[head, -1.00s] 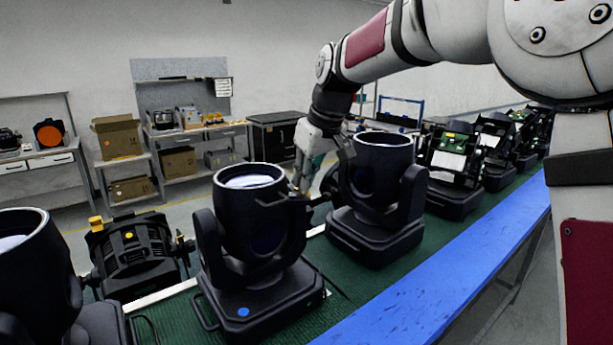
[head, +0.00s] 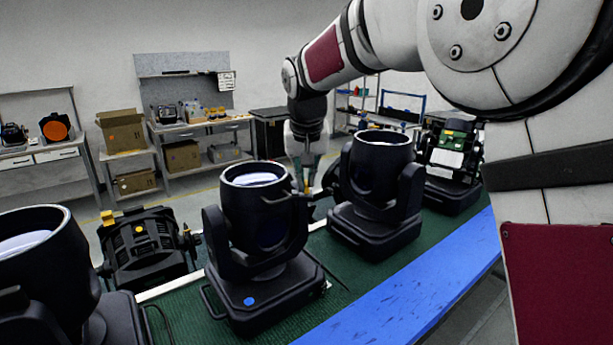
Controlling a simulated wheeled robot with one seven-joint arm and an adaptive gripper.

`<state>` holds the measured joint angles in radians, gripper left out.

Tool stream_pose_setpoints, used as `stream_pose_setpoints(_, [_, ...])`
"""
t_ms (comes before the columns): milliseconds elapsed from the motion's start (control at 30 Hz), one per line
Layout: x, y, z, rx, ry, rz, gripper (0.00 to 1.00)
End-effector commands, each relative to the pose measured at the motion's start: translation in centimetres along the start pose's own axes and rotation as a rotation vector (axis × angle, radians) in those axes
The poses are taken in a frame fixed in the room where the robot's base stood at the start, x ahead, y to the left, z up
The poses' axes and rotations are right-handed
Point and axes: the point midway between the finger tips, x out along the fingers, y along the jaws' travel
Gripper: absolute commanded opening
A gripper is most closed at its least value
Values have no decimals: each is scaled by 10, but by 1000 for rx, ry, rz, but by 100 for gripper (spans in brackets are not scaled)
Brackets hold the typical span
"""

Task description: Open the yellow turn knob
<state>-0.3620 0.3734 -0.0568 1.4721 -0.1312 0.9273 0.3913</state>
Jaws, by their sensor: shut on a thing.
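My gripper (head: 306,184) points down in the gap between two black par cans, the near one (head: 256,225) and the one to its right (head: 379,190). Its fingers are closed in on a small yellow spot between them, which I take to be the yellow turn knob (head: 307,181). The knob is tiny here and mostly covered by the fingers. The near can's side bracket hides part of the area below the fingertips, so I cannot tell how far the knob is turned.
The cans stand on a green conveyor (head: 300,318) with a blue rail (head: 400,310) along its front. A black fixture with yellow parts (head: 145,247) lies behind at left. Another can (head: 40,265) is at the left edge. Shelves and cardboard boxes (head: 122,131) stand far back.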

Motion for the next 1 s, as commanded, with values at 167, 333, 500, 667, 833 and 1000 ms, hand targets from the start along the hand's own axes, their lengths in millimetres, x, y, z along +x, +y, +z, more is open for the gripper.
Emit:
stream_pose_setpoints(167, [1, 0, 0, 14, -2, 5, 0])
stream_pose_setpoints(333, [1, 0, 1, 15, -2, 6, 0])
stream_pose_setpoints(500, [1, 0, 1, 15, -3, 6, 10])
stream_pose_setpoints(667, [1, 0, 0, 14, -2, 5, 28])
stream_pose_setpoints(833, [0, 0, 0, 14, -1, 5, 28])
stream_pose_setpoints(1000, [-7, 0, 0, 13, 1, 4, 28])
